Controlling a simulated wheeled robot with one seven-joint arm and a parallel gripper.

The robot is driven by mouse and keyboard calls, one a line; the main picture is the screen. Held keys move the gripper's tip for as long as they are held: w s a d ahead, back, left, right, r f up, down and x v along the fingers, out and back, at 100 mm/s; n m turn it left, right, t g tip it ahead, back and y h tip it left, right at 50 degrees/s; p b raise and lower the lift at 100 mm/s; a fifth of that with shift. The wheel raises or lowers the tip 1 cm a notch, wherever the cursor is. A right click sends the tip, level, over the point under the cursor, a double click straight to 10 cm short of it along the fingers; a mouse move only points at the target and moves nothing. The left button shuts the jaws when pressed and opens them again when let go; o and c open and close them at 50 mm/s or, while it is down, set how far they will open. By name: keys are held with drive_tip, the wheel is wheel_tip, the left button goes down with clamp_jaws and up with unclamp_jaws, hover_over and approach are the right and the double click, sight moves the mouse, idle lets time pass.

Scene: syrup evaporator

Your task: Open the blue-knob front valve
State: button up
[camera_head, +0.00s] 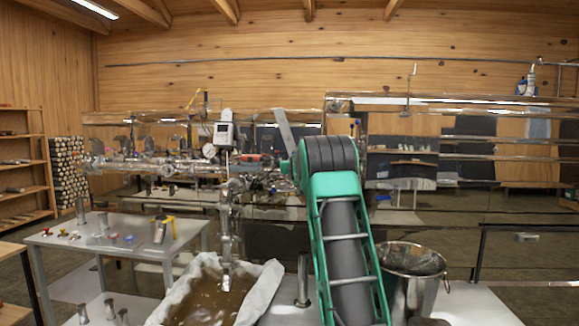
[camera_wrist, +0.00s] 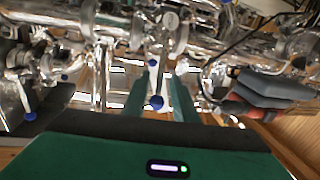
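A steel valve lever with a blue knob (camera_wrist: 156,102) shows in the middle of the wrist view, hanging from the shiny pipework. My gripper (camera_wrist: 160,97) is open, with one teal finger on each side of this knob in the picture. I cannot tell whether the fingers touch it or how far in depth it lies. Another blue-knobbed lever (camera_wrist: 29,115) hangs at the left, clear of the fingers. In the head view the evaporator's pipework (camera_head: 170,163) runs across the middle. My green arm reaches to it and my gripper is not distinguishable there.
A grey and red device (camera_wrist: 270,92) sits close on the right in the wrist view. In the head view, a tray of brown liquid (camera_head: 212,300) stands in front of the pipework. A metal bucket (camera_head: 410,262) is right of my arm, and a side table (camera_head: 85,238) left.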

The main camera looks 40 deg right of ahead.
drive_tip(key=shift+w+d, duration=0.4)
drive_tip(key=shift+w, duration=0.05)
drive_tip(key=shift+c, duration=0.6)
clamp_jaws()
idle(0.6)
